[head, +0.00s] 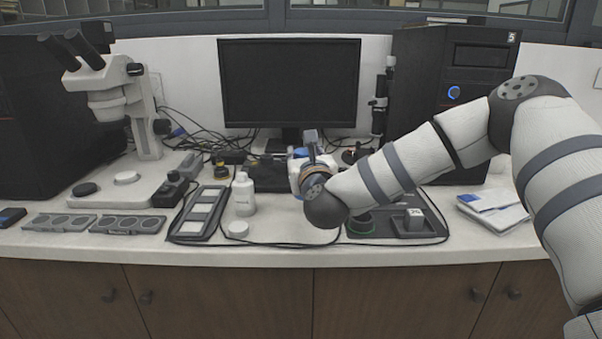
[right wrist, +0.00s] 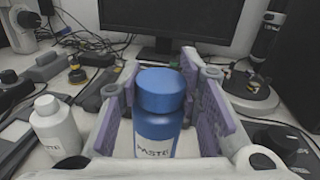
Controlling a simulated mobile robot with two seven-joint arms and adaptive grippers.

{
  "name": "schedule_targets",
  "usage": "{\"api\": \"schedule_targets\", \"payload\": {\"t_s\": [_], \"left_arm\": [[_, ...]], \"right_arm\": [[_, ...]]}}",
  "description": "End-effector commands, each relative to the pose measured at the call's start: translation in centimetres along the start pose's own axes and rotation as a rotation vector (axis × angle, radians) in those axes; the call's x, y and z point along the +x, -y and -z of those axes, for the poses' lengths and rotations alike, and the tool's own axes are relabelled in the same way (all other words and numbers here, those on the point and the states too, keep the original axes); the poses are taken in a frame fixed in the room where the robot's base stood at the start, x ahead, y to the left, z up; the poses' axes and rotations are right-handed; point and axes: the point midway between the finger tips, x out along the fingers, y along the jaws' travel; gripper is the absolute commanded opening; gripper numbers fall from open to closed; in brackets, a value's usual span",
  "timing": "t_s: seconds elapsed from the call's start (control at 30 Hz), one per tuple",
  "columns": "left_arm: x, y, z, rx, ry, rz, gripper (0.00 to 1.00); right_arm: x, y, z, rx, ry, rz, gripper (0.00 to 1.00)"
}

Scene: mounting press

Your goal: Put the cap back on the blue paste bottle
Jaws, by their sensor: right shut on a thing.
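The blue paste bottle (right wrist: 155,132), with "PASTE" on its label, stands upright between my right gripper's fingers in the right wrist view. The blue cap (right wrist: 161,90) is at the top of the bottle, between the fingertips. My right gripper (right wrist: 161,78) is shut on the cap, with a finger pad at each side. I cannot tell whether the cap is fully seated. In the head view my right gripper (head: 305,158) is in front of the monitor, and my wrist hides most of the bottle. My left gripper is not in view.
A white bottle (head: 243,195) stands left of my right gripper, with a white round piece (head: 238,229) in front. The monitor (head: 290,84) is behind. A slide tray (head: 198,214) and microscope (head: 118,95) are left. A dark tray (head: 432,222) is right.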

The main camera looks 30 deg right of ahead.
Motion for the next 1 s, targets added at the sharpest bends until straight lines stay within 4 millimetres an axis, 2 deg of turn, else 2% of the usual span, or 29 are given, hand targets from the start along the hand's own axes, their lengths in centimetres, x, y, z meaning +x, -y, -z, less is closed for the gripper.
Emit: {"api": "schedule_targets", "payload": {"t_s": [0.07,0.47,0.57,0.73,1.0], "left_arm": [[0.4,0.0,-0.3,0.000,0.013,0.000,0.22],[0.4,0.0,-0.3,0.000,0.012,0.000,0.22],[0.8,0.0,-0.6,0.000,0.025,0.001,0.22],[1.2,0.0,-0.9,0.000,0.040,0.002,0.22],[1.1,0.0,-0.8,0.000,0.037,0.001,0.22]], "right_arm": [[0.7,0.0,1.0,-0.001,-0.002,0.000,0.00],[1.0,0.1,1.0,0.002,0.004,0.000,0.00],[1.8,0.1,2.2,-0.001,0.001,0.000,0.00],[1.7,-0.2,5.0,-0.002,0.000,-0.001,0.00],[1.7,-0.1,4.8,0.003,0.005,0.000,0.00]]}}
